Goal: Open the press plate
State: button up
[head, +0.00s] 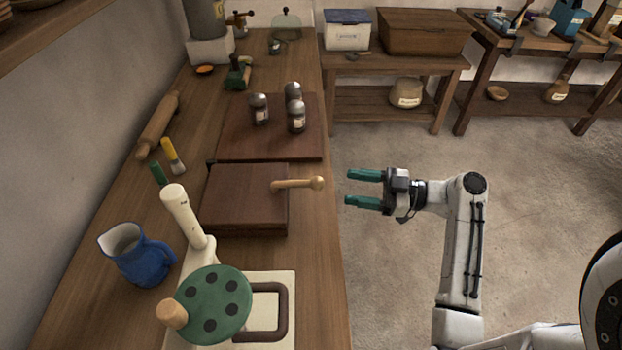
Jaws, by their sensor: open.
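A dark brown wooden block (240,200) that looks like the press plate lies flat on the counter, apparently closed. A light wooden handle (298,184) with a rounded knob sticks out from its right side toward the counter's edge. A small dark part shows at its back left corner; I cannot tell whether it is a hinge. My gripper (348,188) is open and empty, just right of the knob and apart from it. Its two green fingers point left toward the handle.
Behind the block, several shakers stand on a brown board (233,140). In front is a cream device with a green disc (214,304) and an upright cream lever (184,215). A blue jug (143,262) stands at left. The floor (390,280) right of the counter is clear.

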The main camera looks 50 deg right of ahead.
aim_at(317, 183)
jog(key=p+x, duration=0.2)
jog(key=x, duration=0.7)
jog(key=shift+w, duration=0.1)
grip_shut()
dwell(0.4)
